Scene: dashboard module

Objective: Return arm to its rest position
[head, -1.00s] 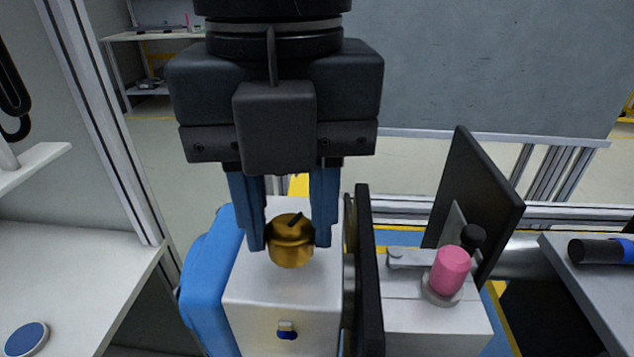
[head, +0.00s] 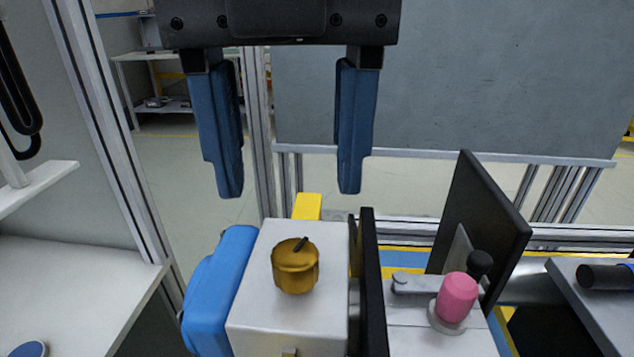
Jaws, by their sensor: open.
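My gripper (head: 286,194) is in the upper middle of the head view, with its two blue fingers spread wide and nothing between them. It hangs above and behind a gold knob (head: 295,267), apart from it. The knob has a dark pointer mark on top and sits on the top face of a silver box (head: 255,307). The upper part of my arm is out of the frame.
A blue part (head: 216,290) adjoins the box on the left. Black panels (head: 370,285) stand on its right, near a pink knob (head: 458,297) and a tilted black plate (head: 476,215). A white shelf (head: 75,290) is at left; a grey table (head: 600,290) at right.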

